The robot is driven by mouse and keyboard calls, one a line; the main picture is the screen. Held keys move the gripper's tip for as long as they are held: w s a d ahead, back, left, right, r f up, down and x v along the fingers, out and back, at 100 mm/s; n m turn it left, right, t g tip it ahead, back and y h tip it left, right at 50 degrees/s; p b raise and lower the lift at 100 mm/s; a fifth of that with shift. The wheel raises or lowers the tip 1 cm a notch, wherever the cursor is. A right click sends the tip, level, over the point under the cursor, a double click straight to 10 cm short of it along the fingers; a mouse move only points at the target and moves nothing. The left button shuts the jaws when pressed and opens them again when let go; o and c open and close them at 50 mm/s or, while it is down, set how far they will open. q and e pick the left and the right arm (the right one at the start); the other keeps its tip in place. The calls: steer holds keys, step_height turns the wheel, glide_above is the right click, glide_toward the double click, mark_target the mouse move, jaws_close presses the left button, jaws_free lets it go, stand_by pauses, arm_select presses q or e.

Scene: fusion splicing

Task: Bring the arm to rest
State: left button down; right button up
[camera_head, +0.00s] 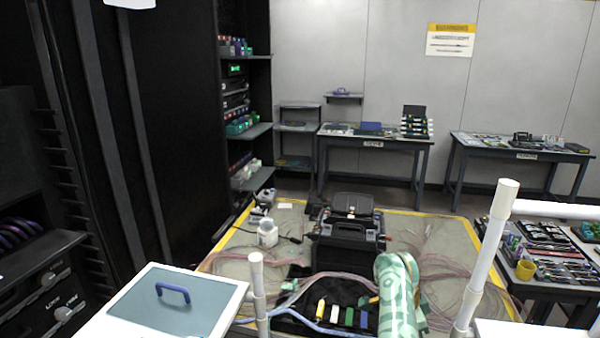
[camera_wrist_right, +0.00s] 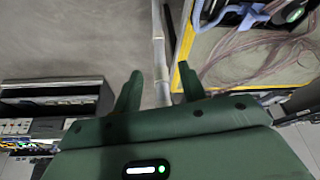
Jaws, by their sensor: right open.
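My right gripper (camera_wrist_right: 160,70) shows in the right wrist view with its two dark green fingers spread apart. Nothing is between the fingers; a pale post and grey floor show beyond them. It hangs beside the yellow-edged work table (camera_wrist_right: 186,40), and I see no contact with anything. In the head view a light green patterned link of my arm (camera_head: 397,295) rises at the lower middle, in front of the work table. The right gripper's fingers cannot be made out there. My left gripper is in neither view.
A black fusion splicer (camera_head: 347,240) stands on the yellow-edged table, with a white bottle (camera_head: 267,233) to its left and loose pink fibres around. White posts (camera_head: 485,255) rise near the front. A side table (camera_head: 550,278) at right carries tools and a yellow cup (camera_head: 525,269).

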steer(key=w+a+f+n+t+y, duration=0.3)
steer(key=w+a+n+t, duration=0.3)
steer(key=w+n, duration=0.35)
steer(key=s+a+f+n+t+y+b, duration=0.1)
steer(key=s+f+n, duration=0.3)
steer(key=s+f, duration=0.5)
steer(key=s+f+n+b, duration=0.1)
steer(key=s+f+n, duration=0.3)
steer(key=f, duration=0.9)
steer(key=s+d+f+n+g, duration=0.1)
steer(key=s+f, duration=0.5)
steer(key=s, duration=0.4)
steer(key=s+d+f+n+g, duration=0.1)
steer(key=s+f+n, duration=0.1)
steer(key=s+f, duration=0.65)
arm_select(q)
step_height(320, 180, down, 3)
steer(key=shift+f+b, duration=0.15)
steer(key=shift+b, duration=0.5)
arm_select(e)
steer(key=s+d+f+g, duration=0.2)
steer(key=s, duration=1.3)
steer(key=s+d+f+g, duration=0.2)
steer(key=s, duration=1.3)
steer(key=shift+s+f+n, duration=0.15)
steer(key=shift+s+n, duration=0.05)
steer(key=shift+n, duration=0.25)
